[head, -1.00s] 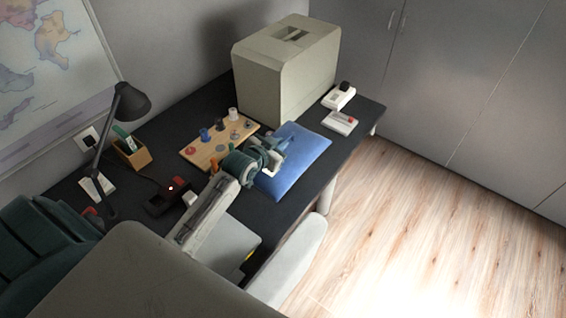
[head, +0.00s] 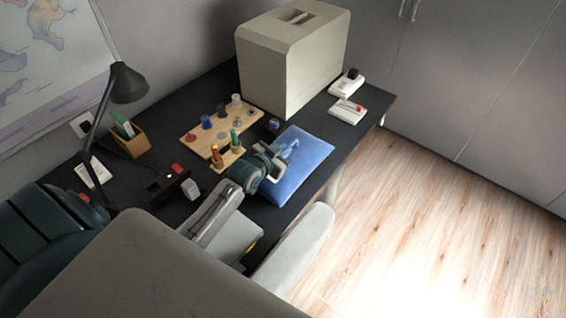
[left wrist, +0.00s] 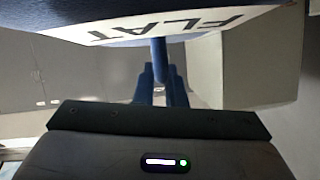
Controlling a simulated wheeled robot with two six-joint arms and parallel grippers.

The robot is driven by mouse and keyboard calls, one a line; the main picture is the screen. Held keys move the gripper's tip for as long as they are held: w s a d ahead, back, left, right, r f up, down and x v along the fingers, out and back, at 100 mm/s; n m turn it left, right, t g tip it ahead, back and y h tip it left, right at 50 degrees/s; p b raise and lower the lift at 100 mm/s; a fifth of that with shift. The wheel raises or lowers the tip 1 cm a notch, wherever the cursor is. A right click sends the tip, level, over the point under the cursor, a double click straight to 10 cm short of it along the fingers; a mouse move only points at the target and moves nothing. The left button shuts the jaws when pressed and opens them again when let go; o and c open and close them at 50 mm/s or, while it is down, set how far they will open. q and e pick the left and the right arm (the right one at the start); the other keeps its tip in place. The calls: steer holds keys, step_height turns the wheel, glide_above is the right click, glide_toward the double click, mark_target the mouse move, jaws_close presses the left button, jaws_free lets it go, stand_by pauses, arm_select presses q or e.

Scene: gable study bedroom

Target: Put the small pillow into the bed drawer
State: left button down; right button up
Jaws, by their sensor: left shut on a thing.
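The small pillow (head: 300,172) is blue and overhangs the front edge of the dark desk in the head view. My left gripper (head: 279,160) reaches over its left side and is shut on it; the exact grip is partly hidden by the wrist. In the left wrist view, the fingers of my left gripper (left wrist: 162,88) close on a narrow blue strip. Blue fabric and a white strip lettered "FLAT" (left wrist: 170,30) fill the top of that view. Whether the pillow rests on the desk or is lifted, I cannot tell. The bed drawer and my right gripper are not in view.
The desk (head: 352,148) holds a large beige case (head: 290,65), small white devices (head: 347,111), a wooden peg board (head: 205,140), a pen holder (head: 130,143) and a black lamp (head: 127,84). Bare wooden floor (head: 420,220) lies to the right, before grey cabinets (head: 460,80).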

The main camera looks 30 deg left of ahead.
arm_select(q)
step_height(320, 180, down, 4)
steer(key=b, duration=0.3)
steer(key=shift+r, duration=0.35)
steer(key=c, duration=1.5)
jaws_free()
